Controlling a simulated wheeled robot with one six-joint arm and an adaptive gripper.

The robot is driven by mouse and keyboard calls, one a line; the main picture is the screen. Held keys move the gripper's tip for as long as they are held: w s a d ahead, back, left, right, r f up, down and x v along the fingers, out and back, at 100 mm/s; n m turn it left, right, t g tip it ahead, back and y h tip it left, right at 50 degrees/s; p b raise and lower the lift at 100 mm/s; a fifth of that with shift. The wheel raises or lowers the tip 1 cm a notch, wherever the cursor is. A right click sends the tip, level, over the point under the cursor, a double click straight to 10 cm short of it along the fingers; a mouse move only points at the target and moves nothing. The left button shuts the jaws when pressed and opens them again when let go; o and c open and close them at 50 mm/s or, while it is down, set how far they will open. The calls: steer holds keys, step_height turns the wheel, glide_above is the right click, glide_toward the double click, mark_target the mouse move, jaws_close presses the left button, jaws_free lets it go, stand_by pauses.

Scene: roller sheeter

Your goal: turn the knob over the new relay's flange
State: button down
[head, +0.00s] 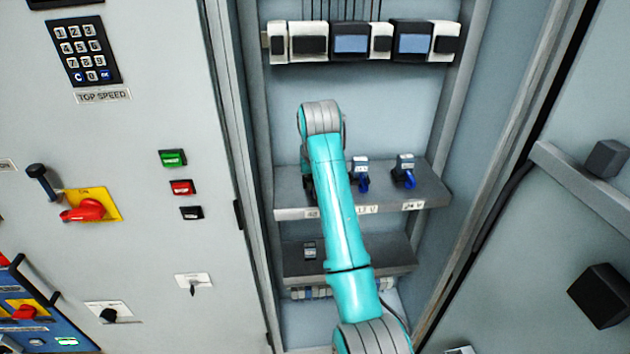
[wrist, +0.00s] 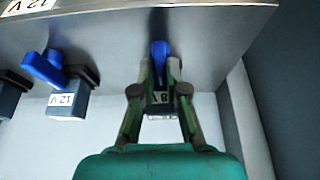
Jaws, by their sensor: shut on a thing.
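In the wrist view, a blue knob (wrist: 160,49) stands between the tips of my gripper (wrist: 160,66), which is shut on it. Below the knob is a dark relay (wrist: 160,110) with a white label that seems to read 8 V; the fingers partly cover it. The relay sits against the grey shelf (wrist: 215,35). I cannot make out its flange or how far the knob lies over it.
Two more relays with blue knobs (head: 361,180) (head: 405,177) stand on the upper shelf (head: 436,196) right of my arm. Another small relay (head: 309,252) is on the lower shelf. Cabinet posts flank the bay. A module row (head: 350,40) is above.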

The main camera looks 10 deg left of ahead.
stand_by(0.4)
steer(key=c, duration=1.5)
jaws_free()
steer(key=v, duration=0.7)
steer(key=shift+s+r, duration=0.15)
steer(key=shift+r, duration=0.05)
